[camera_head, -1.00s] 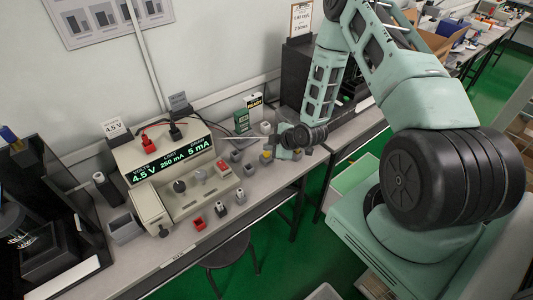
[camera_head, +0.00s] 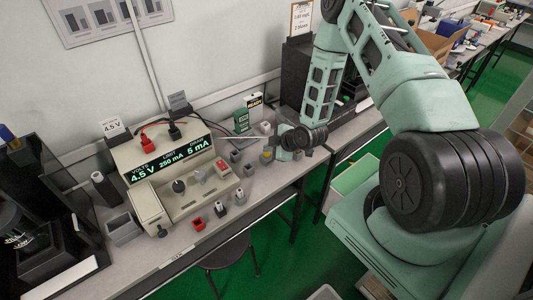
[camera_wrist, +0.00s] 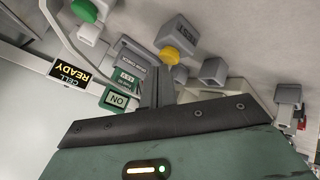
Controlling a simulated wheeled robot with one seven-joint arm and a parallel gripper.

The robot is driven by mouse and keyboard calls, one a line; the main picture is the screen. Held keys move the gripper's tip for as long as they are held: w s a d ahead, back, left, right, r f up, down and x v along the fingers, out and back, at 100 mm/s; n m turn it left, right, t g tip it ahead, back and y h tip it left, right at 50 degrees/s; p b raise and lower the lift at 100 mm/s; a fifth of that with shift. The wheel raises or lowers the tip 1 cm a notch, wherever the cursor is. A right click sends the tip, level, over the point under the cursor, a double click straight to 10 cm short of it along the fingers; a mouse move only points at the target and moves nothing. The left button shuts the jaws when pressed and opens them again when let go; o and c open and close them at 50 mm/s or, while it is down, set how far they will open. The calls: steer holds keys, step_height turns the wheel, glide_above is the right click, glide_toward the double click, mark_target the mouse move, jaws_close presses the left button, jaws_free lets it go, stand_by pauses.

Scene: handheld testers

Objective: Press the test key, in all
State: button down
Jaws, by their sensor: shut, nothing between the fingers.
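My gripper (camera_wrist: 158,84) is shut and empty; its dark fingers come up from the black bar in the wrist view. Just left of them is a green and white tester (camera_wrist: 118,98) marked ON. A yellow button (camera_wrist: 170,55) sits on a grey part beyond the fingertips, beside a grey block marked TEST (camera_wrist: 178,32). I see a gap between the fingers and the yellow button; whether the fingers touch the tester is unclear. In the head view, a yellow spot (camera_head: 267,157) shows on the bench beside my wrist, and the fingers are hard to make out.
A bench supply (camera_head: 165,160) reads 4.5 V, 250 mA and 5 mA. Several grey blocks and a red block (camera_head: 198,224) stand along the bench front. A CELL READY sign (camera_wrist: 70,74) stands at the left of the wrist view. A stool (camera_head: 228,252) is below the bench.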

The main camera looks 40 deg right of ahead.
mark_target(269, 154)
steer(key=shift+f+b, duration=0.35)
steer(key=shift+f, duration=0.05)
steer(key=shift+r, duration=0.1)
stand_by(0.6)
steer(key=shift+r+p, duration=0.5)
steer(key=shift+r, duration=0.25)
steer(key=shift+r+p, duration=1.6)
steer(key=shift+r, duration=0.95)
